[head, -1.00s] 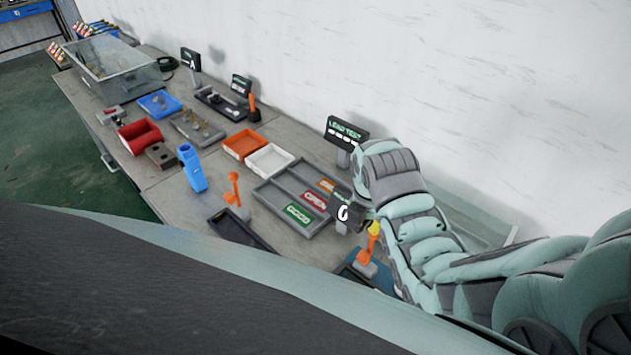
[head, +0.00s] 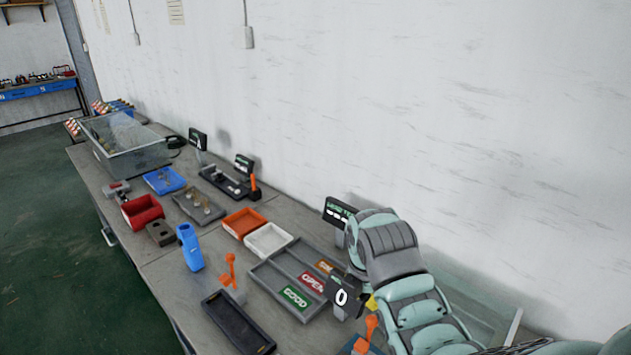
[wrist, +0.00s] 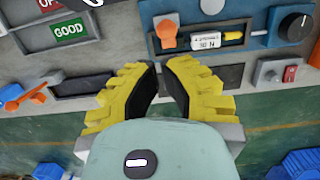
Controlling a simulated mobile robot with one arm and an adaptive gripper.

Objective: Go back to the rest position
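My arm comes in from the right in the head view, bent over the near end of the bench. A small yellow part of my gripper (head: 371,303) shows there beside the "0" display. In the wrist view my gripper (wrist: 159,75) has two yellow fingers with dark pads. A gap shows between the pads and nothing is held in it. The fingers hang above the bench's front edge, short of a blue device (wrist: 253,35) with a dial, an orange lever and a small labelled yellow-and-white part.
A sorting tray (head: 258,272) with GOOD and OPEN labels, a black tray (head: 238,325), an orange lever (head: 231,268) and a blue upright tool (head: 190,246) stand on the bench. Red (head: 142,211), orange (head: 244,222) and white (head: 268,239) bins lie further back. Green floor is clear at left.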

